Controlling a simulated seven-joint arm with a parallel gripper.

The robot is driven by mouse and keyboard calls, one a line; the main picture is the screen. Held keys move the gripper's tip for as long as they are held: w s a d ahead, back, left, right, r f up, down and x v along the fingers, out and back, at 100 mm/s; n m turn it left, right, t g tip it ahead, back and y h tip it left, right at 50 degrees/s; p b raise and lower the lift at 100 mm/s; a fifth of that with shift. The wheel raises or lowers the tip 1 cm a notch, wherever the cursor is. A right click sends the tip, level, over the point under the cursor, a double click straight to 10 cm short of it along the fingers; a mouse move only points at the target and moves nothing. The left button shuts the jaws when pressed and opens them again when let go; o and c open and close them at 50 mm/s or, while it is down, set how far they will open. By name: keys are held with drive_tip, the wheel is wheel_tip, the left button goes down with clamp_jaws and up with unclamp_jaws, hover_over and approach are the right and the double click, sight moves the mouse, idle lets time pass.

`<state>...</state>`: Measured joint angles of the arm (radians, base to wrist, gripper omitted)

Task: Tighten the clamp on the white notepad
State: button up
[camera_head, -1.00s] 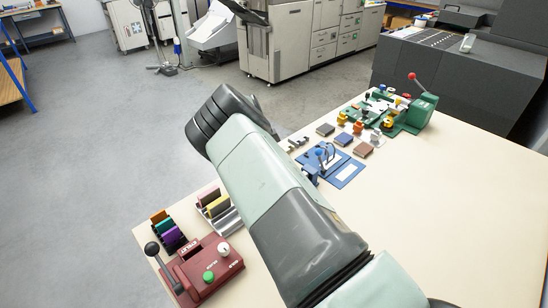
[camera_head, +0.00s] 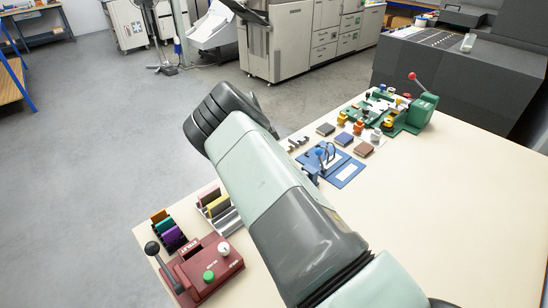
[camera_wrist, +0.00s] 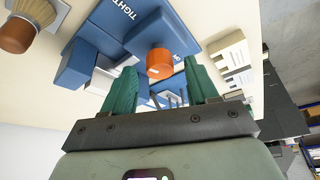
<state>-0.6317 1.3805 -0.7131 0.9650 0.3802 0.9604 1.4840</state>
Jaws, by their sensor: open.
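In the wrist view a blue clamp (camera_wrist: 112,35) carries white lettering that reads "TIGHT" in part. An orange round knob (camera_wrist: 160,63) stands out from its block. White material (camera_wrist: 102,80) shows low on the clamp's left side; I cannot tell whether it is the white notepad. My gripper (camera_wrist: 160,72) is open, its two green fingers on either side of the knob in the picture. I see no contact, and cannot tell the depth between fingertips and knob. In the head view my arm hides the gripper and this knob.
In the wrist view a brush-like thing with a brown end (camera_wrist: 17,35) lies left, and a pale slotted block (camera_wrist: 232,62) right. In the head view a red box with a lever (camera_head: 205,268), a blue fixture (camera_head: 348,172) and a green press (camera_head: 420,112) stand on the cream table (camera_head: 450,210).

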drive_tip(key=v, duration=1)
drive_tip(key=shift+f, duration=0.1)
drive_tip(key=s+d+r+n+y, duration=0.15)
drive_tip(key=s+d+r, duration=0.25)
drive_tip(key=r, duration=0.4)
drive_tip(key=s+d+r+n+y, duration=0.1)
drive_tip(key=s+d+r+n, duration=0.1)
drive_tip(key=s+d+r, duration=0.45)
drive_tip(key=s+d+r+n+y, duration=0.1)
drive_tip(key=s+d+r+y, duration=0.1)
drive_tip(key=r, duration=0.8)
drive_tip(key=s+d+r+n+t, duration=0.1)
drive_tip(key=s+d+r+n, duration=0.15)
drive_tip(key=s, duration=0.45)
drive_tip(key=s+d+r+n+t, duration=0.1)
drive_tip(key=s+r+n, duration=0.25)
drive_tip(key=s, duration=0.45)
drive_tip(key=s+f+n+t, duration=0.1)
drive_tip(key=s+n, duration=0.3)
drive_tip(key=s, duration=1)
drive_tip(key=shift+d+f+t, duration=0.25)
drive_tip(key=shift+d+t, duration=0.15)
drive_tip(key=shift+t, duration=0.3)
